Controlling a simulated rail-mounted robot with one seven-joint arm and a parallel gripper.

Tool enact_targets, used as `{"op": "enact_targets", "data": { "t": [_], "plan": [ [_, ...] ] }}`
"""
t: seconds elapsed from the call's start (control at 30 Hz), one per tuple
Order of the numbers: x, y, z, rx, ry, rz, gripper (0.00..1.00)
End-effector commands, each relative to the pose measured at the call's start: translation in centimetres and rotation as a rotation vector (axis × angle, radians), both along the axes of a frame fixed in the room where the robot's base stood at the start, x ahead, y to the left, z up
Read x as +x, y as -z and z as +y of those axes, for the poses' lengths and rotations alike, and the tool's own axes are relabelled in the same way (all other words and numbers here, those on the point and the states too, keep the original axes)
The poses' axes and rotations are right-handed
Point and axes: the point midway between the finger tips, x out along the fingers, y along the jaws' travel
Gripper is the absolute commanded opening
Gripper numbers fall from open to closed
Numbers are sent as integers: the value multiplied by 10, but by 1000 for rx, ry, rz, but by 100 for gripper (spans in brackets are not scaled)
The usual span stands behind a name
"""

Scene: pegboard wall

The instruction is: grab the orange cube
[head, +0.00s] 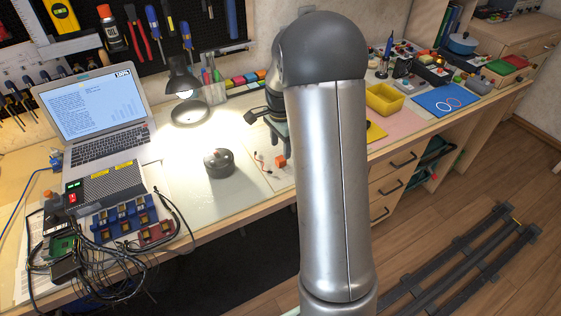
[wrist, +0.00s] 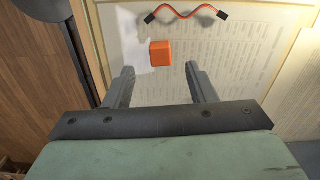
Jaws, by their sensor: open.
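The orange cube (head: 281,161) sits on the desk mat just left of my arm in the head view. In the wrist view the orange cube (wrist: 160,53) lies on a printed sheet, ahead of the fingertips and slightly left of the middle of the gap. My gripper (wrist: 168,78) is open and empty, with its two grey fingers apart and not touching the cube. In the head view my gripper (head: 281,145) is small and partly hidden by my arm, close to the cube.
A red wire with black ends (wrist: 187,14) lies just beyond the cube. A dark round container (head: 218,163) stands left of the cube, and a lit desk lamp (head: 186,90) stands behind. A yellow bin (head: 384,100) is to the right. A laptop (head: 92,115) is at far left.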

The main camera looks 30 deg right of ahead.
Motion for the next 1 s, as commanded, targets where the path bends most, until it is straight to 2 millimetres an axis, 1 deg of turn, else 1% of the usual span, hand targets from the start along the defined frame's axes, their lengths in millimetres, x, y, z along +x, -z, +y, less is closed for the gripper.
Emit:
{"op": "enact_targets", "data": {
  "t": [0.2,0.3,0.4,0.57,0.6,0.67,0.7,0.77,1.0],
  "plan": [
    [0,33,0,3,1,4,51],
    [0,44,0,2,0,3,51],
    [0,48,0,1,0,2,51],
    [1,48,0,1,0,1,51],
    [1,48,0,1,0,1,48],
    [1,48,0,1,0,1,31],
    [1,48,0,1,0,1,20],
    [1,48,0,1,0,1,4],
    [1,48,0,0,0,1,3]
  ]
}}
